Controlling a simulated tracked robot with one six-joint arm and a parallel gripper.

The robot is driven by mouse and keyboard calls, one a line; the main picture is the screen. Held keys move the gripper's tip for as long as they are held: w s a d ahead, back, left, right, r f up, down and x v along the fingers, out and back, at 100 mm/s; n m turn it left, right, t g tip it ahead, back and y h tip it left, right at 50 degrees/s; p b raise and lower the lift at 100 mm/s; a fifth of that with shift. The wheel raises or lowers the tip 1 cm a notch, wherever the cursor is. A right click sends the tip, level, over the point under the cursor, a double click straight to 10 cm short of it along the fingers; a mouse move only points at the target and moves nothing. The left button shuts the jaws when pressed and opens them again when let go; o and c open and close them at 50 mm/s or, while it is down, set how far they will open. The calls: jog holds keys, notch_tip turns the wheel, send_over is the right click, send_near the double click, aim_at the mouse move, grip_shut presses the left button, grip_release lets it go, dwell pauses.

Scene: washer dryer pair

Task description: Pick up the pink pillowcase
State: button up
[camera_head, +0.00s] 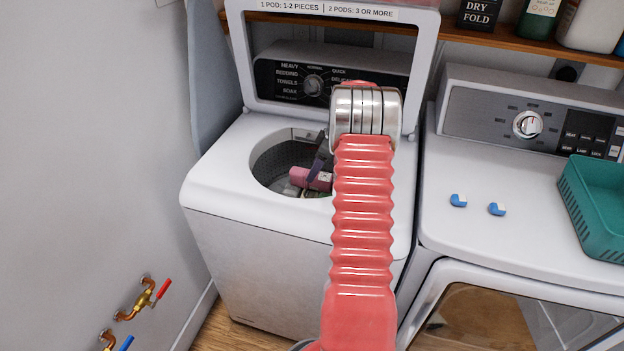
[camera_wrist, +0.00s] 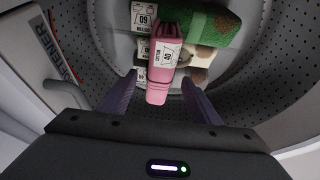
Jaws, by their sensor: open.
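The pink pillowcase (camera_wrist: 167,52) is a rolled pink bundle with a white care label, lying in the washer drum (camera_wrist: 262,85). It also shows in the head view (camera_head: 299,177) through the washer's open top. My gripper (camera_wrist: 158,88) is open, with its two dark fingers reaching down into the drum. In the wrist view the near end of the pillowcase appears between the fingers; I cannot tell whether they touch it. In the head view my arm hides most of the gripper and part of the drum opening.
A green bundle (camera_wrist: 222,28) and a brown-spotted pale bundle (camera_wrist: 203,53), among labelled laundry, lie beside and under the pillowcase. The washer lid (camera_head: 424,50) stands open behind. The dryer on the right carries two blue-and-white pods (camera_head: 458,200) and a teal basket (camera_head: 592,205).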

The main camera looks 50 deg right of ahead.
jog(key=x, duration=0.5)
jog(key=shift+d, duration=0.1)
jog(key=shift+r, duration=0.1)
jog(key=shift+c, duration=0.4)
jog(key=c, duration=1.1)
jog(key=shift+r, duration=0.1)
notch_tip(320, 180, up, 10)
jog(key=shift+f, duration=0.1)
dwell(0.4)
